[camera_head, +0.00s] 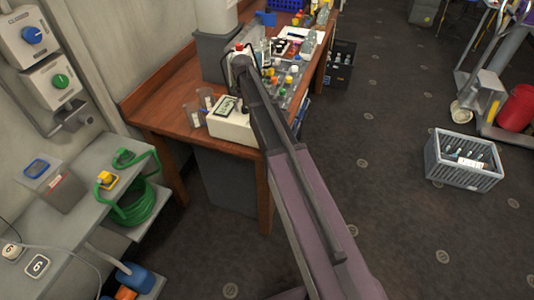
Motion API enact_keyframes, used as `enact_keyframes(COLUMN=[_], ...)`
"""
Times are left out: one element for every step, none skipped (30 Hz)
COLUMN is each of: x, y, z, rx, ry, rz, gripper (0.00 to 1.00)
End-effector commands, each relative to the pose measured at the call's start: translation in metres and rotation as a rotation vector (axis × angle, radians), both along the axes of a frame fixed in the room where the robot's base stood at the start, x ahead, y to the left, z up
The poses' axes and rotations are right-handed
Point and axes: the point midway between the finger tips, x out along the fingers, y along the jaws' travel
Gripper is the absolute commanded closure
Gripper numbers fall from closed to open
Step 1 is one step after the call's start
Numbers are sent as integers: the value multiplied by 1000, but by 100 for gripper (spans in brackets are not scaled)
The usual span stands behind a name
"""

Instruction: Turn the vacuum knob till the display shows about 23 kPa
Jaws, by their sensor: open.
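A white box-shaped device (228,125) stands at the front of the wooden bench. Its small display (227,108) has a pale screen with a dark frame; the reading is too small to make out. My arm comes from the lower right and bends down above the device. My gripper (241,112) shows only as a small dark shape beside the display, mostly hidden by my arm. It is open. I cannot make out a knob on the device, and I cannot tell whether the gripper touches anything.
The wooden bench (163,105) is crowded with bottles and small items behind my arm. Two clear cups (194,117) stand left of the device. Wall boxes carry a blue knob (33,34) and a green knob (61,81). A grey crate (463,177) sits on open floor at right.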

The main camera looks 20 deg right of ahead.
Motion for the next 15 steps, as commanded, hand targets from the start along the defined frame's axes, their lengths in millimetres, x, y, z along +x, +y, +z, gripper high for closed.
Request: enact_keyframes(x=[0, 0, 0, 0, 0, 0, 0, 0, 0, 0, 0, 0, 0, 0, 0], y=[0, 0, 0, 0, 0, 0, 0, 0, 0, 0, 0, 0, 0, 0, 0], z=[0, 0, 0, 0, 0, 0, 0, 0, 0, 0, 0, 0, 0, 0, 0], rx=[0, 0, 0, 0, 0, 0, 0, 0, 0, 0, 0, 0, 0, 0, 0], ry=[0, 0, 0, 0, 0, 0, 0, 0, 0, 0, 0, 0, 0, 0, 0], rz=[30, 50, 76, 97, 117, 143, 163, 183, 210, 229, 250, 276, 296, 316, 343], gripper=[18, 18, 18, 18, 18, 18, 18, 18, 18, 18, 18, 18, 18, 18, 18])
